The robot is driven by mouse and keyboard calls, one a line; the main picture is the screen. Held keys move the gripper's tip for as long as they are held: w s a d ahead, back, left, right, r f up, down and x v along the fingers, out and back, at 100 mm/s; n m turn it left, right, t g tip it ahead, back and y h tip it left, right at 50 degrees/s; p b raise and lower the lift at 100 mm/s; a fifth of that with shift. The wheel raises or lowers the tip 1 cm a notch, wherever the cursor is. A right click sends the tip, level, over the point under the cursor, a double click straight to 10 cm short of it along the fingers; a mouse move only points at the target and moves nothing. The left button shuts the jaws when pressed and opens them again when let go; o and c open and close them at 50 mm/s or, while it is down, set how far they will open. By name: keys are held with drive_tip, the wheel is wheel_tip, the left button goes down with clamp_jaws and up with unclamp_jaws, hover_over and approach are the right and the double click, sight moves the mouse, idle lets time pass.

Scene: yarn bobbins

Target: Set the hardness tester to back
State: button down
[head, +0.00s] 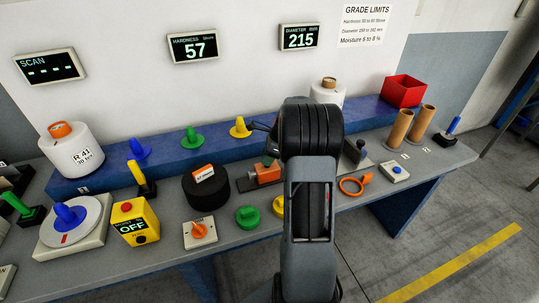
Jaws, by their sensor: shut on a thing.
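What looks like the hardness tester (267,174) is an orange block on a dark flat rail, in the middle of the grey bench in the head view. My arm's dark links cover its right side. My gripper (264,128) is mostly hidden behind my own wrist. Only dark tips show at its left, above the orange block. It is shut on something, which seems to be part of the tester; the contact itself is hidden. The hardness display (193,46) on the wall reads 57.
A black bobbin (206,192) with an orange label stands left of the tester. Green (247,216) and yellow knobs are in front. A blue shelf (105,180) with coloured cones runs behind. Right are an orange ring (352,186), brown tubes (400,128) and a red bin (404,91).

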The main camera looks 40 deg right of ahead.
drive_tip(key=shift+d+r, duration=0.1)
drive_tip(key=shift+d, duration=0.05)
drive_tip(key=c, duration=1.1)
unclamp_jaws()
drive_tip(key=o, duration=0.3)
drive_tip(key=shift+d, duration=0.2)
drive_tip(key=shift+o, duration=0.6)
drive_tip(key=shift+a, duration=0.15)
drive_tip(key=shift+s, duration=0.1)
drive_tip(key=v, duration=1.3)
drive_tip(key=shift+r+b, duration=0.3)
drive_tip(key=shift+r, duration=0.05)
